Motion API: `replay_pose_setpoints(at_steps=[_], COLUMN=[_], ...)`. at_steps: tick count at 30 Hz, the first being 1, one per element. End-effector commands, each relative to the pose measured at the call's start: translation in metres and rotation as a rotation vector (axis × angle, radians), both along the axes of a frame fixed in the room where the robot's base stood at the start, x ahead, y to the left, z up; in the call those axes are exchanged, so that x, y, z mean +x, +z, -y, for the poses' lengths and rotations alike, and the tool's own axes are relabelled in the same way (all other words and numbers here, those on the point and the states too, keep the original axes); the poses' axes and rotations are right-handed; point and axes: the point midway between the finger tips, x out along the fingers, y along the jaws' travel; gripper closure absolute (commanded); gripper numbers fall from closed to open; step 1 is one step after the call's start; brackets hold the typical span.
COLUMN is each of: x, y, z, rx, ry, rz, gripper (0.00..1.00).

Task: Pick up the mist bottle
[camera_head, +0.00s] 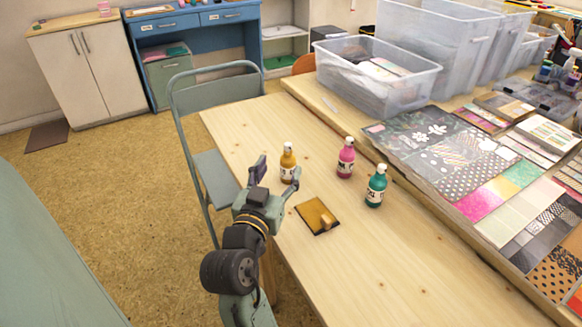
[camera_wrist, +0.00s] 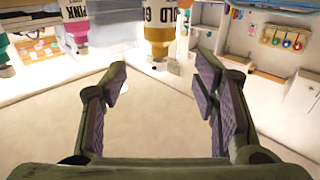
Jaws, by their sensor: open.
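Three small bottles with white caps stand upright on the wooden table: a gold one (camera_head: 288,164), a pink one (camera_head: 346,158) and a teal one (camera_head: 376,186). I cannot tell which is called the mist bottle. My gripper (camera_head: 275,180) is open and empty at the table's left edge, just in front of the gold bottle. In the wrist view, the gold bottle (camera_wrist: 158,30) appears cap-down at the top edge, beyond the spread fingers (camera_wrist: 164,84) and roughly centred between them. The pink bottle (camera_wrist: 76,18) appears there at upper left. Both are cut off by the frame.
Patterned sheets (camera_head: 440,150) and clear plastic bins (camera_head: 377,78) fill the table's right side. A grey-green chair (camera_head: 214,175) stands at the left edge. The near tabletop (camera_head: 420,265) is clear.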

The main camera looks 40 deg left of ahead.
Motion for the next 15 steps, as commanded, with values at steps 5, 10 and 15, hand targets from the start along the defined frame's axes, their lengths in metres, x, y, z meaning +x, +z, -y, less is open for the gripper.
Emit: replay_pose_setpoints(at_steps=[5,10,15], x=[0.017,0.033,0.057], y=[0.001,0.002,0.003], z=[-0.007,-0.013,-0.024], rx=[0.000,0.001,-0.001], ry=[0.000,-0.001,0.000], rz=[0.000,0.002,0.001], gripper=[0.45,0.45,0.45])
